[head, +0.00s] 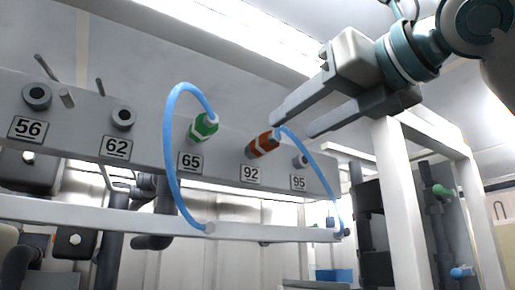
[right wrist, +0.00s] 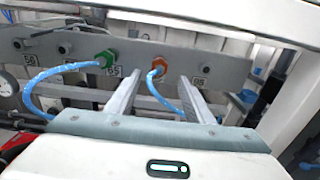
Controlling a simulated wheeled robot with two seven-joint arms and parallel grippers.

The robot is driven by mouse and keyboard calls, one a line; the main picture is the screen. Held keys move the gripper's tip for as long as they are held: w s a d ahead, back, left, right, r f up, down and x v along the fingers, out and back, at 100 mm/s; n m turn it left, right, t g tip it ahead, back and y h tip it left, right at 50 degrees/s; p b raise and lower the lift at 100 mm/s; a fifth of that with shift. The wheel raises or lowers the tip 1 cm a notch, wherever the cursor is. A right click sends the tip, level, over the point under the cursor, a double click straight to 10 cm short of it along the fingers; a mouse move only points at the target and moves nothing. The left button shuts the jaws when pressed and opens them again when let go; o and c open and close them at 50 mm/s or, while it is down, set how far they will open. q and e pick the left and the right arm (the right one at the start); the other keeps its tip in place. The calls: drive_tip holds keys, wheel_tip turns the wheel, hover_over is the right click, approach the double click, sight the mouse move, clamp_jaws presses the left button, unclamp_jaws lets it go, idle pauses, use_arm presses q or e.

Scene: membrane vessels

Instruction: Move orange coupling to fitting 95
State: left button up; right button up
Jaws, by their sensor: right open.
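The orange coupling (head: 263,144) sits on the fitting above the label 92 in the head view, with a blue hose running from it down to the right. It also shows in the right wrist view (right wrist: 158,60), beyond and between my fingers. Fitting 95 (head: 301,160) is a bare stub to the right of it, above the label 95 (head: 299,183). My right gripper (head: 291,128) is open, its two fingers pointing left towards the panel near the orange coupling. In the right wrist view the fingers (right wrist: 158,82) are apart with nothing held. My left gripper is not in view.
A green coupling (head: 204,127) with a blue hose (head: 170,150) looping down sits on fitting 65. Fittings 62 (head: 123,117) and 56 (head: 37,96) are bare, with thin rods beside them. A white rail (head: 120,222) runs below the panel. A white frame post (head: 396,190) stands right.

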sight(277, 136)
drive_tip(key=shift+a, duration=0.1)
drive_tip(key=shift+w+a+p, duration=0.4)
drive_tip(key=shift+w+p, duration=0.1)
drive_tip(key=shift+w, duration=0.1)
drive_tip(key=p+x, duration=0.2)
drive_tip(key=x, duration=0.2)
drive_tip(key=shift+b+x, duration=0.4)
drive_tip(key=shift+x, duration=0.8)
drive_tip(key=shift+w+a, duration=0.35)
drive_tip(key=shift+w, duration=0.05)
drive_tip(key=shift+b, duration=0.75)
